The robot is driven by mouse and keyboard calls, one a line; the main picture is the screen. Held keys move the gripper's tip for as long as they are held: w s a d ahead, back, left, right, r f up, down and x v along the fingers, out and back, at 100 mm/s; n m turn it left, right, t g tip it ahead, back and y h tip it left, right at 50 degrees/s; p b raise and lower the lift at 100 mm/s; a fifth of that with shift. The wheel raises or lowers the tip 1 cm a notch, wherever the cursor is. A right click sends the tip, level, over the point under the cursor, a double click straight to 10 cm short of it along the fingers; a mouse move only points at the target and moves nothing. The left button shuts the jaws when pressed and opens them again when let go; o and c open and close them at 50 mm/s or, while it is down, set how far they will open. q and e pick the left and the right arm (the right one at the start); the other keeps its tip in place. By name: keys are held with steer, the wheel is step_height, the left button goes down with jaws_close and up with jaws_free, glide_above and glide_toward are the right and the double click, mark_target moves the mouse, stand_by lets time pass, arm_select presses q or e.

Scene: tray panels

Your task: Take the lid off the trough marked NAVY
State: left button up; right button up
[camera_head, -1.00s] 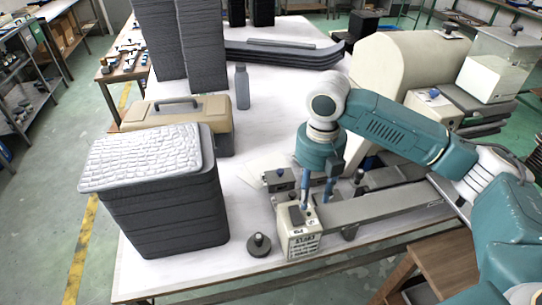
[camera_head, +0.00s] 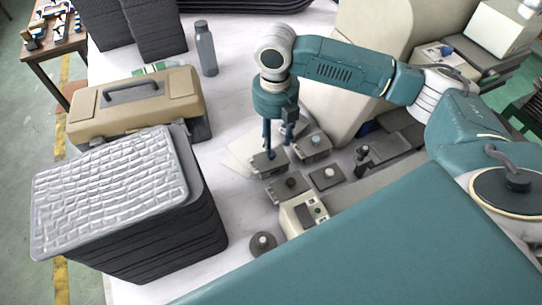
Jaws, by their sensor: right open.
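Several small dark grey lidded troughs with knobs stand on the white table: a front left one (camera_head: 290,187), a front right one (camera_head: 326,177), a back right one (camera_head: 316,147) and a back left one (camera_head: 263,163). No NAVY marking is readable, so I cannot tell which trough bears it. My right gripper (camera_head: 277,144) points down with its fingers apart, at the back left trough. One finger overlaps that trough's lid in the picture; I cannot tell whether it touches. The gripper holds nothing visible. My left gripper is out of view.
A beige toolbox (camera_head: 135,108) and a dark stack under a bumpy grey sheet (camera_head: 110,185) stand at left. A grey bottle (camera_head: 206,50) stands behind. A control box (camera_head: 303,214) and a round dark knob (camera_head: 262,243) are nearer. My teal part hides the lower right.

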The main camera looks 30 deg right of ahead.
mark_target(271, 157)
steer(key=f, duration=0.1)
steer(key=f+p, duration=0.1)
steer(key=f, duration=0.1)
steer(key=a+f, duration=0.1)
steer(key=f, duration=0.1)
steer(key=shift+w+f, duration=0.1)
steer(key=shift+f, duration=0.2)
steer(key=shift+c, duration=1)
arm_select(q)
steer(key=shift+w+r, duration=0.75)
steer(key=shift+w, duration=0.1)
arm_select(e)
jaws_close()
